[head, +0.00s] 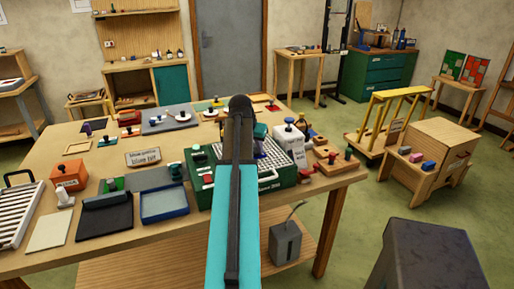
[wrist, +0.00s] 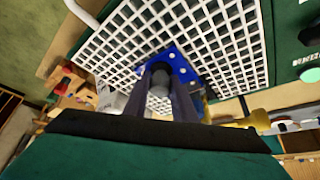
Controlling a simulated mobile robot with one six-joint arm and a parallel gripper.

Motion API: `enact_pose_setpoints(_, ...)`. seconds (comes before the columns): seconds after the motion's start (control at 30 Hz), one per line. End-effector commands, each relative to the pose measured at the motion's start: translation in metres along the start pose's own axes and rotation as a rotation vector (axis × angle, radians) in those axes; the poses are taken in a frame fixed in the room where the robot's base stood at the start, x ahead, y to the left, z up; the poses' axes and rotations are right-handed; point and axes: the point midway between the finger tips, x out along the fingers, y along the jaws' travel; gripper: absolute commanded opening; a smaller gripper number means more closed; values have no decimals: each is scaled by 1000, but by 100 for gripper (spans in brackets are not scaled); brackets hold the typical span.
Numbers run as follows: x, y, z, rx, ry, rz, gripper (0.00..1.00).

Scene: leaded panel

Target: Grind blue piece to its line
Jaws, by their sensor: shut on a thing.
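The blue piece (wrist: 181,62), with small pale dots on it, is at the tips of my gripper (wrist: 162,75) in the wrist view. My gripper is shut on it, over the white grid (wrist: 225,40) of the green grinder. I cannot tell whether the piece touches the grid. A grey cylinder (wrist: 160,84) shows between the fingers. The line on the piece cannot be made out. In the head view the green grinder (head: 228,188) stands on the bench, with its grid (head: 274,158) partly behind my arm.
A blue tray (head: 164,203), a black pad (head: 104,217) and an orange box (head: 69,176) lie left. The wooden bench (head: 130,248) is crowded.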

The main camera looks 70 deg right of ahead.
Motion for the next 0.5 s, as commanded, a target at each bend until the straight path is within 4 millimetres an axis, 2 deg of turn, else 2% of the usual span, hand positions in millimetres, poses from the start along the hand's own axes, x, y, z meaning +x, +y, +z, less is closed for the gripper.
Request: enact_pose_setpoints(0.5, -4, -8, 7, 0, 1, 0, 4)
